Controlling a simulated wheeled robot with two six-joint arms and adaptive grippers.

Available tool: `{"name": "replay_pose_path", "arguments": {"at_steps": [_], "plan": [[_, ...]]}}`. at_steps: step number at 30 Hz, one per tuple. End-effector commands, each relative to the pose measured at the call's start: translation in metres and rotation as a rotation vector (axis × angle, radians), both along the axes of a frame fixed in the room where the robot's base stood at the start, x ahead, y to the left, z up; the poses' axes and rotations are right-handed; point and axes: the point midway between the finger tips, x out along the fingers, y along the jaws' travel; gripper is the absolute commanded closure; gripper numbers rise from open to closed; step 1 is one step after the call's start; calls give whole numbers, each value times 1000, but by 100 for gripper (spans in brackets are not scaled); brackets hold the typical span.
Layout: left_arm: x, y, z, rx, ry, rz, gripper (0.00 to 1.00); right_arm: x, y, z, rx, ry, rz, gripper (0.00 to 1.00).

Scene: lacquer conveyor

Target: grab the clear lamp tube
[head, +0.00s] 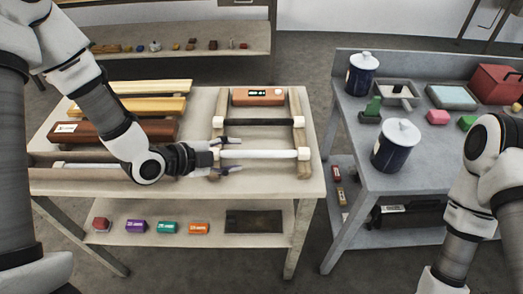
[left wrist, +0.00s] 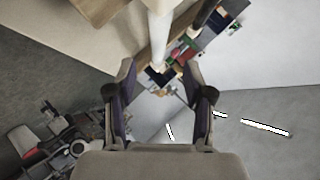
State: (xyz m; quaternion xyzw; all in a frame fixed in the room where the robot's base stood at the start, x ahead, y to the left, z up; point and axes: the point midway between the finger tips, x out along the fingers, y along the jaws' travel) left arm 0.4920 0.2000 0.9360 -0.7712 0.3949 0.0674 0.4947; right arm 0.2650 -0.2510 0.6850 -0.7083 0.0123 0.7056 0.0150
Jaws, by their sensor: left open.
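A wooden rack on the beige table (head: 190,185) holds a pale white tube (head: 270,154) near its front and a dark tube (head: 262,121) behind it. Another pale tube (head: 88,165) lies at the table's left front, partly hidden by my left arm. None looks plainly transparent; the two pale ones come closest to a clear lamp tube. My left gripper (head: 231,156) is open over the rack's left side, fingers pointing right, one on each side of the rack's pale tube in the head view. In the left wrist view the pale tube (left wrist: 159,35) lies ahead of the open fingers (left wrist: 160,95); contact is unclear.
A brown box (head: 258,97) sits at the rack's back. Long coloured boxes (head: 115,130) lie left. The lower shelf holds several small boxes (head: 136,226) and a dark plate (head: 253,221). A grey bench (head: 430,170) at right carries lidded blue jars (head: 396,148). Floor separates the tables.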

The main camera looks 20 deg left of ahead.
Motion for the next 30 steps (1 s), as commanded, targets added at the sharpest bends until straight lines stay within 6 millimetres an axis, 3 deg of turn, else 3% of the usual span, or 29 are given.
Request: {"name": "replay_pose_path", "arguments": {"at_steps": [9,16,20,21,30], "plan": [[32,-22,-29,3,0,-4,48,0,0,8,0,-1,-1,60],[34,-23,-30,-1,0,-1,48,0,0,8,0,-1,-1,60],[34,-23,-30,-1,0,-1,94,0,0,8,0,-1,-1,60],[34,-23,-30,0,0,-2,100,0,0,8,0,-1,-1,60],[33,-23,-30,1,2,-1,100,0,0,8,0,-1,-1,60]]}}
